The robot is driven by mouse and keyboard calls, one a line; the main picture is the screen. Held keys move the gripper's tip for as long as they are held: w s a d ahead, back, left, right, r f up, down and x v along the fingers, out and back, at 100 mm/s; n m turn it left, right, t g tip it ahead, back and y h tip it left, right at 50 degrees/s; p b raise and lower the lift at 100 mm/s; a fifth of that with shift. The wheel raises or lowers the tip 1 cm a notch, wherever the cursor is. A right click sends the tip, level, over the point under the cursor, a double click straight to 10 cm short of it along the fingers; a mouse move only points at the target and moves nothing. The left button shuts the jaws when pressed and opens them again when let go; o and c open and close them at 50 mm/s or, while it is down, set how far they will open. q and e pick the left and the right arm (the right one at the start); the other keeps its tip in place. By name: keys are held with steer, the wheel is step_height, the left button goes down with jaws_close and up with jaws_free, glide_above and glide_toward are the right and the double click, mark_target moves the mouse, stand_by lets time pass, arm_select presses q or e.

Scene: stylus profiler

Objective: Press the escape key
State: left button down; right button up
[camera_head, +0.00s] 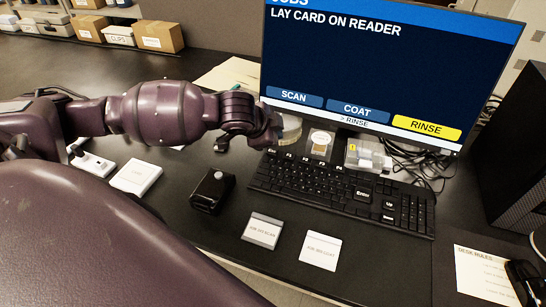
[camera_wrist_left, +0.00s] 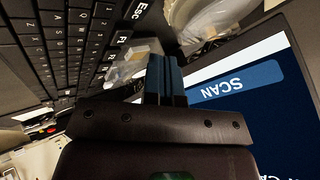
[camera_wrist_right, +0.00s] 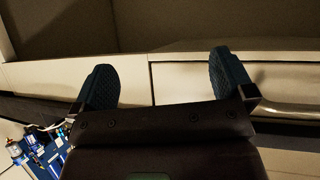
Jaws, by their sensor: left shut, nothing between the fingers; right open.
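The black keyboard (camera_head: 340,195) lies in front of the monitor. My left gripper (camera_head: 268,138) is at the keyboard's far left corner, below the monitor's lower left corner. In the left wrist view its fingers (camera_wrist_left: 165,75) are shut and empty, apart from the ESC key in the picture. Their height over the keys is unclear. My right gripper (camera_wrist_right: 163,80) is open and empty, facing light drawer fronts.
The monitor (camera_head: 375,70) reads LAY CARD ON READER, with RINSE in yellow. Small containers (camera_head: 321,143) stand between keyboard and monitor. A PC tower (camera_head: 510,150) stands right.

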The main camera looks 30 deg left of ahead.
mark_target(272, 151)
arm_select(q)
step_height(272, 151, down, 2)
steer(key=shift+f, duration=0.2)
arm_select(e)
steer(key=shift+s+d+f, duration=0.15)
steer(key=shift+s+f, duration=0.55)
steer(key=shift+f, duration=0.3)
steer(key=shift+w+r, duration=0.1)
steer(key=shift+w, duration=0.05)
steer(key=shift+w+r, duration=0.35)
steer(key=shift+w, duration=0.1)
steer(key=shift+s+f, duration=0.1)
steer(key=shift+s, duration=0.05)
steer(key=shift+s+f, duration=0.35)
steer(key=shift+s, duration=0.05)
